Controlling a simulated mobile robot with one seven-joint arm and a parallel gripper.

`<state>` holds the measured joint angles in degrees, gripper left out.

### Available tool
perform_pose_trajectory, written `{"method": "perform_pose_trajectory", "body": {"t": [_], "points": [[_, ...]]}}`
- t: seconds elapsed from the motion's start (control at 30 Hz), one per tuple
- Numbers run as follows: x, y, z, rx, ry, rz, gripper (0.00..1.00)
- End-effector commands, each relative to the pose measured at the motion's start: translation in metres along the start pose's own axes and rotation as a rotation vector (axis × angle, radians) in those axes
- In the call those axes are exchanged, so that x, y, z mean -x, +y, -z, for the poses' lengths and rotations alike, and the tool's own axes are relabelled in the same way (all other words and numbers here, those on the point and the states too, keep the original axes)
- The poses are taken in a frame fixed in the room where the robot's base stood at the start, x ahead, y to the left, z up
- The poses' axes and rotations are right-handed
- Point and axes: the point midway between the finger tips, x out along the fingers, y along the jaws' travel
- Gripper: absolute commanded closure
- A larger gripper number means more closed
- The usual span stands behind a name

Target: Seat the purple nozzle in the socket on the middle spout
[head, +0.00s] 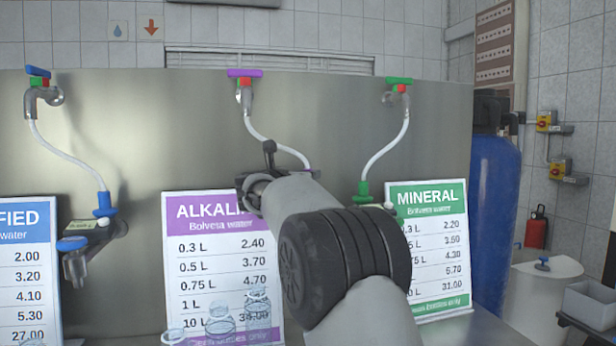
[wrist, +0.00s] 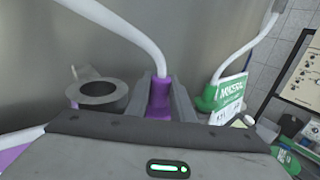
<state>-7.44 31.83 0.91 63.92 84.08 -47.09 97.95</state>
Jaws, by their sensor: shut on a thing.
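The purple nozzle (wrist: 160,97) hangs on a white hose and sits between the two grey fingers of my gripper (wrist: 160,90) in the wrist view. The gripper is shut on it. A round grey socket with a dark opening (wrist: 98,92) is left of the nozzle in the wrist view, apart from it. In the head view my arm hides most of the gripper and the nozzle; only a sliver of purple (head: 314,172) shows at the hose's lower end. The middle tap with its purple handle (head: 245,73) is above, on the steel panel. I cannot tell the nozzle's height against the socket.
A blue nozzle (head: 104,205) hangs at the left spout, and a green nozzle (head: 363,193) at the right one. Price signs in blue (head: 28,265), purple (head: 190,260) and green (head: 432,245) stand by the panel. Clear bottle shapes (head: 220,325) show low in front. A blue tank (head: 493,200) stands right.

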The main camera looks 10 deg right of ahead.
Motion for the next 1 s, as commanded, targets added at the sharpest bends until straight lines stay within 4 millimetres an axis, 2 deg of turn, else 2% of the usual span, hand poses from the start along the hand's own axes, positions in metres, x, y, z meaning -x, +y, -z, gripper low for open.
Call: {"method": "perform_pose_trajectory", "body": {"t": [0.1, 0.57, 1.0], "points": [[0.000, 0.002, 0.005, 0.000, 0.001, -0.002, 1.00], [0.001, 0.002, 0.006, 0.001, 0.002, -0.003, 1.00], [0.001, 0.003, 0.024, 0.002, 0.003, -0.004, 1.00]]}}
